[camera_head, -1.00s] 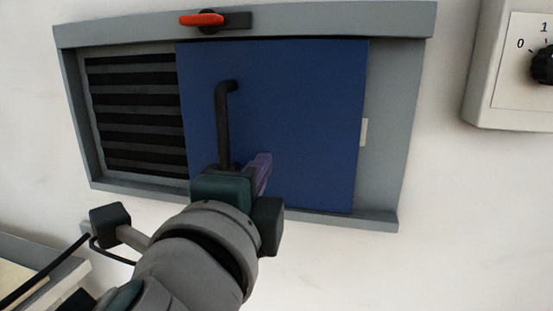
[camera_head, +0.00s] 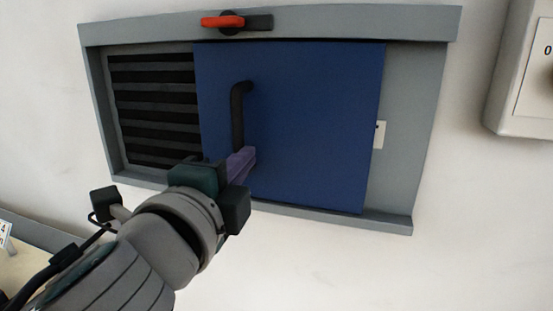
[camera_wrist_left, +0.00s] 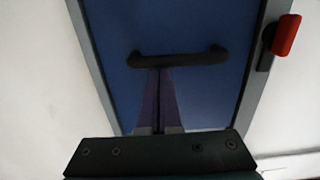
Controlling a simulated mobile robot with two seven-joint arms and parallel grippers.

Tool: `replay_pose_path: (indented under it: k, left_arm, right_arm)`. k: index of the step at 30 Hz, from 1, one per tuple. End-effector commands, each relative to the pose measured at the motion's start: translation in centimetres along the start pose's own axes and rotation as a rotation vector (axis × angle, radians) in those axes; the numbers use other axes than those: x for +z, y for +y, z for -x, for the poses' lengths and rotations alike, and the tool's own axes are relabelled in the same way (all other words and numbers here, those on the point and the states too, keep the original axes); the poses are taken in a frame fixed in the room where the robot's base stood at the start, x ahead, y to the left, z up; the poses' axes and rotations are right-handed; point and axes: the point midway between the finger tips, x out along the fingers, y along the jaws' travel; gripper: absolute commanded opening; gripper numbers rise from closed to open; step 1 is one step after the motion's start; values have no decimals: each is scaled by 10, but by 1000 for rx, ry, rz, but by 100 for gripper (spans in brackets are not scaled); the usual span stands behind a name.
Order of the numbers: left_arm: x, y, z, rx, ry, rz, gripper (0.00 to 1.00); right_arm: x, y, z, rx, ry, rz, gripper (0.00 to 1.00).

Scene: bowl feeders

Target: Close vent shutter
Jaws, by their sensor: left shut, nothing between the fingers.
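The blue shutter panel (camera_head: 310,120) stands in the grey vent frame (camera_head: 425,130), covering its middle and leaving dark louvres (camera_head: 150,110) bare at the left. A black bar handle (camera_head: 238,110) is near the panel's left edge. My left gripper (camera_head: 245,158) is shut and empty, its purple fingers at the handle's lower right side. In the left wrist view, the fingertips (camera_wrist_left: 159,72) meet the long side of the handle (camera_wrist_left: 190,59) and appear to touch it. The handle's lower end is partly hidden in the head view. My right gripper is not in view.
A red latch lever (camera_head: 222,21) lies horizontal on the frame's top rail. A small white label (camera_head: 380,134) shows right of the panel. A pale control box (camera_head: 515,90) is on the wall at right. A table edge (camera_head: 35,232) is at lower left.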

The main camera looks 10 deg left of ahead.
Motion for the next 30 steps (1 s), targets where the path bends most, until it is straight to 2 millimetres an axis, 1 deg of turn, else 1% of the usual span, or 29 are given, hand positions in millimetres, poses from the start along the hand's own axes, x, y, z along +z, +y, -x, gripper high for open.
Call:
replay_pose_path:
  k: [1, 5, 8, 12, 18, 21, 24, 27, 30]
  left_arm:
    - [16, -2, -1, 4, -16, -9, 0]
    - [50, -2, -2, 5, -20, -12, 0]
    - [80, -2, -3, 4, -21, -12, 0]
    - [121, -1, -5, 3, -19, -12, 0]
    - [170, 0, -6, 3, -18, -9, 0]
    - [188, 0, -7, 2, -17, -7, 0]
    - [200, 0, -8, 2, -15, -5, 0]
    - [208, -1, -8, 2, -14, -5, 0]
    - [212, -1, -8, 2, -13, -3, 0]
  right_arm:
    - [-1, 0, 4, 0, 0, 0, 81]
    - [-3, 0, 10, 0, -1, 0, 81]
    - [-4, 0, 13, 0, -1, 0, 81]
    - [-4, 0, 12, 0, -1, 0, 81]
    - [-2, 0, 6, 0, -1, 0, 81]
    - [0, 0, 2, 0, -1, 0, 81]
    - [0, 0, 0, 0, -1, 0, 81]
    - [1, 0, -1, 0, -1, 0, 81]
    - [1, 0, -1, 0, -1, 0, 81]
